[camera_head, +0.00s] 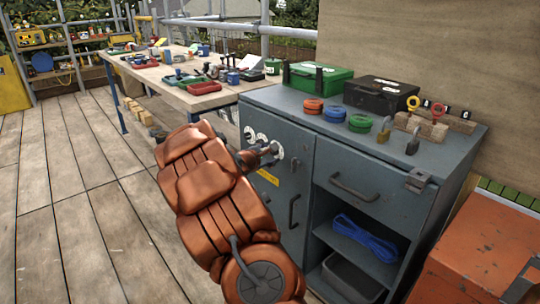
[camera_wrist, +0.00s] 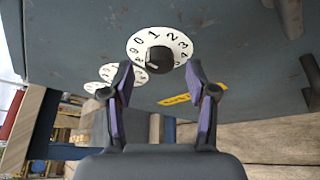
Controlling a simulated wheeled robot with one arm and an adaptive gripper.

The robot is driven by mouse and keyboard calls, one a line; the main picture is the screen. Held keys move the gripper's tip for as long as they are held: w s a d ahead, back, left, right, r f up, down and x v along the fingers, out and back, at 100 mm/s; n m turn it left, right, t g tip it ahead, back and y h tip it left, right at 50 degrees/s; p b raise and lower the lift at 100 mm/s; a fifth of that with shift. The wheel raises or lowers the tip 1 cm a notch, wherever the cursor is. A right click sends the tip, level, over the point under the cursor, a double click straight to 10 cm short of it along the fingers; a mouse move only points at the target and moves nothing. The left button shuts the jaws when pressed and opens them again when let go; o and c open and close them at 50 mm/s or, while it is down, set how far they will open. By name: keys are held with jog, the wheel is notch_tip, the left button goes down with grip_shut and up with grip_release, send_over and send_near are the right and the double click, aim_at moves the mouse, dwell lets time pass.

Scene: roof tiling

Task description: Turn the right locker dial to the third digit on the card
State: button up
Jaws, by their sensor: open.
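The right locker dial (camera_wrist: 176,41) is a white disc with black digits and a black centre knob (camera_wrist: 159,60). In the wrist view it sits upper middle; 0, 1, 2 and 3 read along its top. My gripper (camera_wrist: 159,70) is open, its two fingers either side of the knob's lower part; I cannot tell whether they touch it. The knob's pointed digit is unclear. In the head view the right dial (camera_head: 279,150) is partly hidden by my gripper (camera_head: 268,153). I cannot make out a card with digits.
Other dials (camera_head: 249,132) sit left of it on the grey locker (camera_head: 320,180). A yellow label (camera_head: 267,177) and door handles (camera_head: 293,210) are below and right. A workbench (camera_head: 150,75) stands behind; the deck (camera_head: 80,200) at left is clear.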

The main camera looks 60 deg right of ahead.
jog(key=shift+d+f, duration=0.1)
jog(key=shift+d, duration=0.25)
jog(key=shift+c, duration=0.2)
grip_shut()
jog(key=shift+r+p, duration=0.25)
jog(key=shift+p, duration=0.55)
jog(key=n+g+y+p, duration=0.1)
jog(key=n+p, duration=0.1)
jog(key=p, duration=0.6)
jog(key=n+g+p, duration=0.2)
jog(key=p, duration=0.7)
jog(key=shift+w+n+y, duration=0.2)
jog(key=shift+n+y, duration=0.1)
jog(key=shift+y, duration=0.1)
jog(key=shift+p, duration=0.4)
